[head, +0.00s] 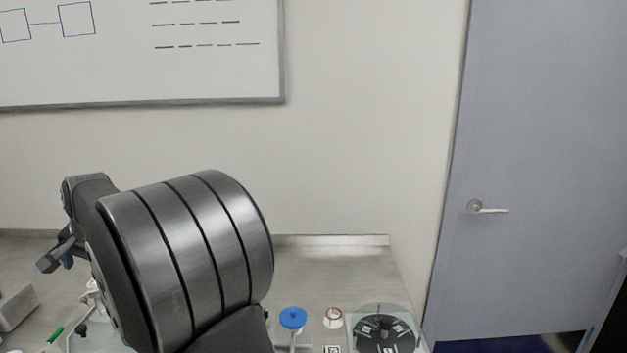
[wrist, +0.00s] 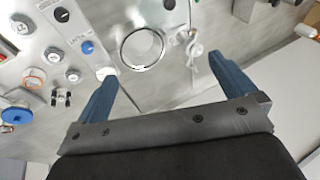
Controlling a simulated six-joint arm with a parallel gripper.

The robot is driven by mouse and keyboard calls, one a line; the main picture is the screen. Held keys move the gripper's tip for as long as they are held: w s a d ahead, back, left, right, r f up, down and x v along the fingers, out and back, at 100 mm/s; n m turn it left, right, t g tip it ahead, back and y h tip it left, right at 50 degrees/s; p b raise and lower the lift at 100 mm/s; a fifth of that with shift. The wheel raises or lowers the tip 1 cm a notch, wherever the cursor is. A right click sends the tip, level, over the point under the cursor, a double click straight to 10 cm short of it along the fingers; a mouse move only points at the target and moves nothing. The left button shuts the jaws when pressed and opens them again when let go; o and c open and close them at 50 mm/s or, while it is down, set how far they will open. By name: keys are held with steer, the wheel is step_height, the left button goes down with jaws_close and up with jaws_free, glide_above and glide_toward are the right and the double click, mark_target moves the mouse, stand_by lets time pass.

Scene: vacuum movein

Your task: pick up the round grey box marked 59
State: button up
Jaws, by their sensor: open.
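I cannot make out a round grey box marked 59 in either view, and no such number is legible. My gripper (wrist: 160,66) is open in the wrist view, with two blue fingers apart and nothing between them. A round port with a bright metal rim (wrist: 140,49) shows just beyond the fingertips, nearer the left one. In the head view my arm's large grey link covers much of the bench, and the gripper's grip cannot be read there.
A dark round device (head: 385,333) on a clear plate, a blue-topped item (head: 293,318) and a small white jar (head: 333,317) stand at the bench's right. A grey block (head: 16,308) lies at far left. Small knobbed fittings (wrist: 72,75) crowd the wrist view's left.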

steer(key=c, duration=0.5)
steer(key=w+d+f+m+g+h, duration=0.2)
steer(key=w+d+f+m, duration=0.3)
steer(key=w+d+m, duration=0.35)
steer(key=w+d+f+m+g+h, duration=0.15)
steer(key=w+d+f+m, duration=0.35)
steer(key=d+m, duration=0.6)
steer(key=shift+n+t+h, duration=0.25)
steer(key=shift+n+h, duration=0.2)
steer(key=shift+n, duration=0.1)
steer(key=f, duration=1.7)
steer(key=shift+s+d, duration=0.15)
steer(key=shift+d, duration=0.2)
